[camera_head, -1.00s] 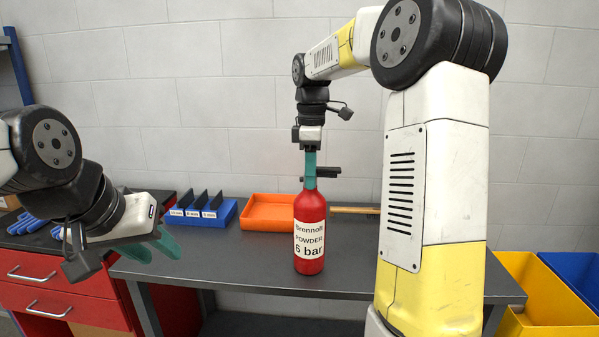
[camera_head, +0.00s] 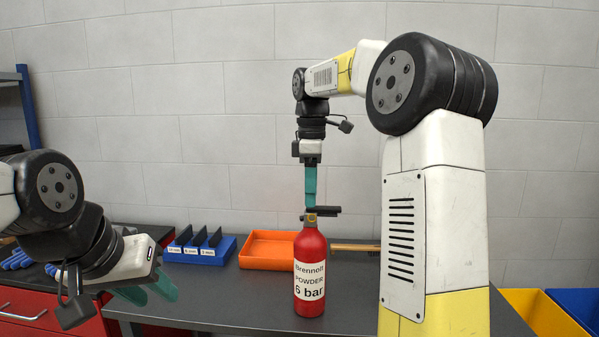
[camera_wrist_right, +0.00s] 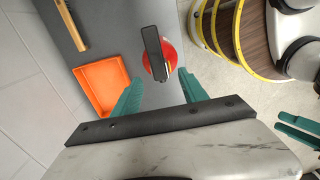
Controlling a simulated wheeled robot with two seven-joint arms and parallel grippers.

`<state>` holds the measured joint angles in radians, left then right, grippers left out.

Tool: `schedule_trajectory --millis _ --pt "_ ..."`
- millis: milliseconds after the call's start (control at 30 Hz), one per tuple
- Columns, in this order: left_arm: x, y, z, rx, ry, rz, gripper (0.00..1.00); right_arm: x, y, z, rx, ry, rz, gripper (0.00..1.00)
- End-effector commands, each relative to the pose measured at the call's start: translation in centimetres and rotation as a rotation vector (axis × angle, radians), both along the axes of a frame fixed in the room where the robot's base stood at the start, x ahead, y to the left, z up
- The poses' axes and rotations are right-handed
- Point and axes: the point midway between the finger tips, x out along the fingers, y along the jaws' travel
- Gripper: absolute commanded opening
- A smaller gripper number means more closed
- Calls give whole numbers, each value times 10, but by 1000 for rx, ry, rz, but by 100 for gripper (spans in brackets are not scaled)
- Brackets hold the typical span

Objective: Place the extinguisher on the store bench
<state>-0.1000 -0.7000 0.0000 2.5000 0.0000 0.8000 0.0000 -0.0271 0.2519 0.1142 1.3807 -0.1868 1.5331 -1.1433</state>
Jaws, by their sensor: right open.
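The red extinguisher (camera_head: 310,262) stands upright on the dark grey bench (camera_head: 230,309), near its front edge. Its white label reads "Brennoll POWDER 6 bar", and a black handle tops it. My right gripper (camera_head: 310,205) points straight down just above the extinguisher's top. In the right wrist view its green fingers (camera_wrist_right: 164,92) are spread apart, with the extinguisher (camera_wrist_right: 170,62) beyond them and clear of both. My left gripper (camera_head: 150,290) is at the lower left with its green fingers apart and nothing between them.
An orange tray (camera_head: 258,265) and a blue divided bin (camera_head: 190,255) sit behind on the bench. A wooden-handled tool (camera_head: 352,247) lies at the back. Yellow (camera_head: 545,312) and blue (camera_head: 578,305) bins stand at the right; a red drawer cabinet (camera_head: 35,310) stands left.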

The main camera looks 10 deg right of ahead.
Motion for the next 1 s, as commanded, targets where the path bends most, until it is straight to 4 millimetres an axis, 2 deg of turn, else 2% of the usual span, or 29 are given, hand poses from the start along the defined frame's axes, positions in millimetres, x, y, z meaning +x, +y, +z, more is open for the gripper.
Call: schedule_trajectory --millis 100,233,433,533,667,767,867,1000 --pt "0 0 0 0 0 0 36 1 1 26 1 -4 1 51" --pt "0 0 0 0 0 0 36 1 1 47 0 -3 1 51" --pt "0 0 0 0 0 0 36 -3 0 62 1 -7 -11 51" --pt "0 0 0 0 0 0 36 -17 1 65 9 -40 -75 51" --pt "0 0 0 0 0 0 36 -56 3 61 48 -124 -257 51" --pt "0 0 0 0 0 0 36 -94 5 47 108 -199 -443 51" --pt "0 0 0 0 0 0 36 -132 8 26 189 -260 -635 51" --pt "0 0 0 0 0 0 36 -182 12 -12 321 -318 -892 51"
